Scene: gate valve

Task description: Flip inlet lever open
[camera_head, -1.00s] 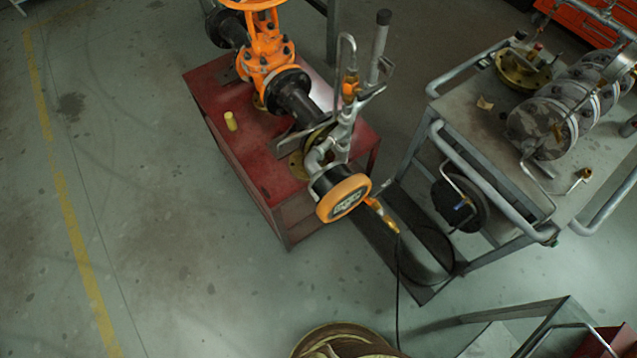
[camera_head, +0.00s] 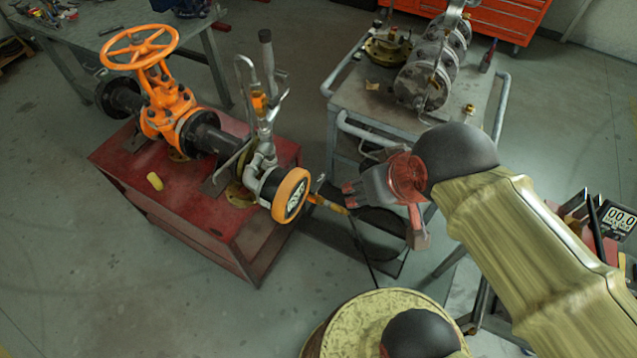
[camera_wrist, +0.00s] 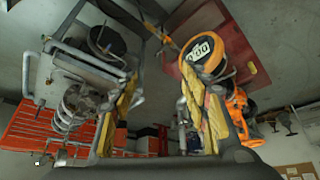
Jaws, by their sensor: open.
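The gate valve (camera_head: 168,108) with its orange handwheel (camera_head: 139,46) is fixed in a dark pipe on the red stand (camera_head: 128,182). At the pipe's near end is an orange-rimmed gauge (camera_head: 291,195), also in the wrist view (camera_wrist: 235,50). Grey tubing and a tall grey handle (camera_head: 265,52) rise behind it. A yellow-orange hose fitting (camera_head: 327,204), with a small lever-like piece (camera_head: 320,184) above it, sticks out right of the gauge. I cannot tell which part is the inlet lever. My gripper (camera_head: 386,214) is open and empty, right of the fitting and apart from it.
A metal cart (camera_head: 345,92) with round flanged parts stands behind my gripper. A black hose (camera_head: 363,250) hangs from the fitting. A small yellow cylinder (camera_head: 155,181) lies on the stand. Floor left of the stand is clear.

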